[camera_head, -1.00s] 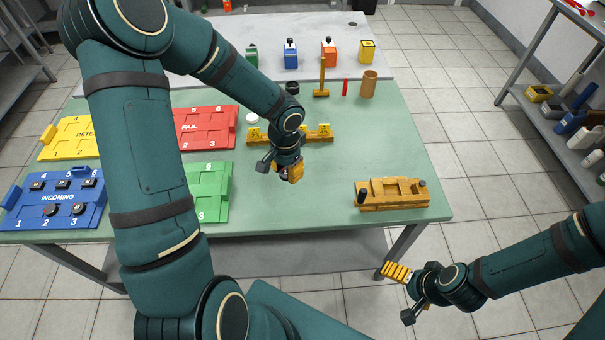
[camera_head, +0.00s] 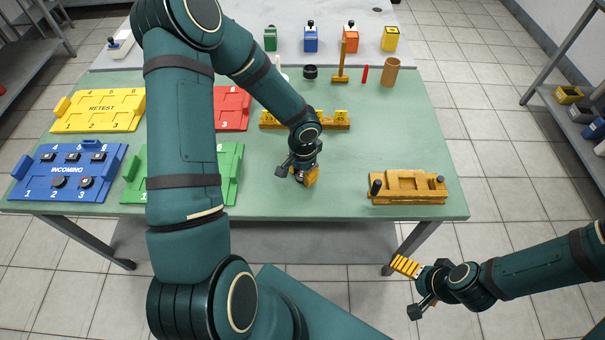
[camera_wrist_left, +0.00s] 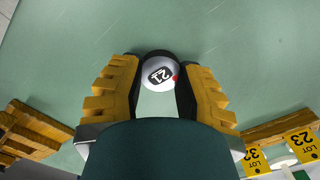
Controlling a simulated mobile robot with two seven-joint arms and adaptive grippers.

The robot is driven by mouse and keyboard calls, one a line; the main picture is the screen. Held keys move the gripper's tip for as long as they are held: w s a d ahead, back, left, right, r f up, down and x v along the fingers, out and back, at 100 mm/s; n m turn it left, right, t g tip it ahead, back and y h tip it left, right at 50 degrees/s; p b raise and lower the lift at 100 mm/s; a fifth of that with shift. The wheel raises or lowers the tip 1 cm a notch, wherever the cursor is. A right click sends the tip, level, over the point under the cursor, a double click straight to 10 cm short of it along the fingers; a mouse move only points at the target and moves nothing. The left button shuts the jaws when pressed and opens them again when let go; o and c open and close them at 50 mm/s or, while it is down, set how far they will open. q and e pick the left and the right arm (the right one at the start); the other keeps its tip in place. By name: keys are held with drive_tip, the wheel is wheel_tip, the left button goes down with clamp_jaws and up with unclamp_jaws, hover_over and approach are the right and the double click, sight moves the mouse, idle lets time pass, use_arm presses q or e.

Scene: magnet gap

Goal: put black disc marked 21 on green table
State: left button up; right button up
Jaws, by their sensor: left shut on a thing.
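The disc marked 21 (camera_wrist_left: 158,73) shows a pale face with a black 21 label, a red spot at its right and a dark rim. My left gripper (camera_head: 303,177) is shut on it; in the left wrist view the disc sits between the two yellow ribbed fingers. The green table (camera_head: 345,190) lies below, and the gripper is over its front middle. I cannot tell whether the disc touches the tabletop. My right gripper (camera_head: 405,266) hangs in front of the table, past its front edge, and its finger gap does not show clearly.
A yellow rack with lot tags (camera_head: 335,123) stands behind the left gripper. A yellow fixture (camera_head: 408,190) is at the right. Blue INCOMING (camera_head: 68,176), yellow RETEST (camera_head: 100,109), red (camera_head: 232,108) and green (camera_head: 230,165) trays fill the left. Tabletop between rack and fixture is clear.

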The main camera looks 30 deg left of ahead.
use_arm(q)
drive_tip(key=shift+f, duration=0.15)
drive_tip(key=o, duration=1)
